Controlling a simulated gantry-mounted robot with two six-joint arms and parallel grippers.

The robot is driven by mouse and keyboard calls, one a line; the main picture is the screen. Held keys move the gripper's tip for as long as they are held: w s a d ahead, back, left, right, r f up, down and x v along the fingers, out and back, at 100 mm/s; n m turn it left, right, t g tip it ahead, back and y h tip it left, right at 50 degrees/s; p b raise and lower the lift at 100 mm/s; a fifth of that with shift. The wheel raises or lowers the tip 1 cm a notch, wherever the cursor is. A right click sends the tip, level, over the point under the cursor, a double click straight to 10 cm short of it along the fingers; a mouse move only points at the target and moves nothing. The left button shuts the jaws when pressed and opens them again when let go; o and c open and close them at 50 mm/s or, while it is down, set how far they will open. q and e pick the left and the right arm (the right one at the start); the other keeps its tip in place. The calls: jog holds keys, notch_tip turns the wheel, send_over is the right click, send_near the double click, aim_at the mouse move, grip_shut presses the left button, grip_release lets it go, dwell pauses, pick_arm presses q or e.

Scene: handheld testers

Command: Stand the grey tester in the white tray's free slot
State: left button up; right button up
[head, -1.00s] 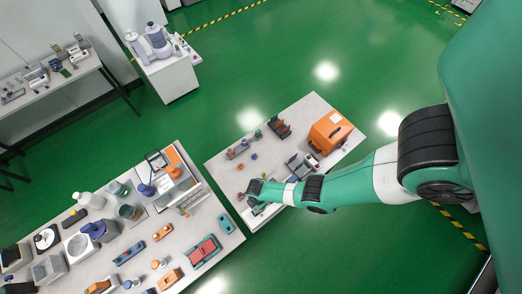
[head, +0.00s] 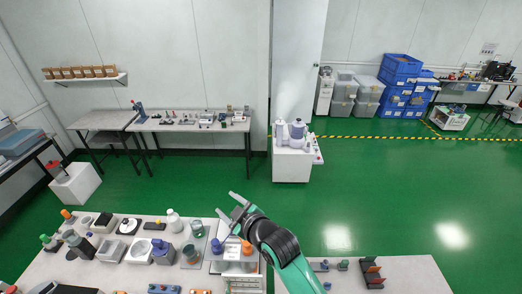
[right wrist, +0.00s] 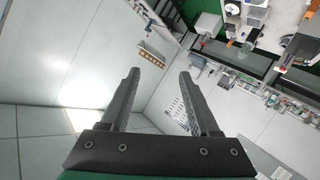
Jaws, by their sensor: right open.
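My right gripper (head: 229,204) is raised above the far edge of the left table in the head view. Its fingers are apart. In the right wrist view the same gripper (right wrist: 159,75) is open with nothing between its fingers, facing walls and distant furniture. I cannot make out the grey tester or the white tray with its free slot for certain in either current view. The front parts of both near tables are cut off by the head view's lower edge. My left gripper is not in view.
The left table (head: 42,266) is crowded with containers, bottles and small devices. The right table (head: 415,268) holds a red-and-dark rack (head: 372,273) and small parts; its right side looks bare. Green floor separates them from a white cabinet (head: 292,164) and a wall bench (head: 165,126).

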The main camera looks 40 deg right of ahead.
notch_tip(320, 180, up, 21)
jog(key=s+a+m+t, duration=0.1)
jog(key=s+a+t, duration=0.15)
jog(key=t, duration=0.25)
jog(key=s+a+r+m+t+y, duration=0.1)
jog(key=s+r+t, duration=0.3)
jog(key=s+r, duration=0.5)
jog(key=s+a+r+m+t+y, duration=0.1)
jog(key=s+r+t, duration=0.3)
jog(key=s+r, duration=0.5)
notch_tip(320, 180, up, 7)
jog(key=shift+a+f+m+y, duration=0.2)
jog(key=shift+a+m+y, duration=0.25)
jog(key=shift+a, duration=0.2)
jog(key=shift+w, duration=0.1)
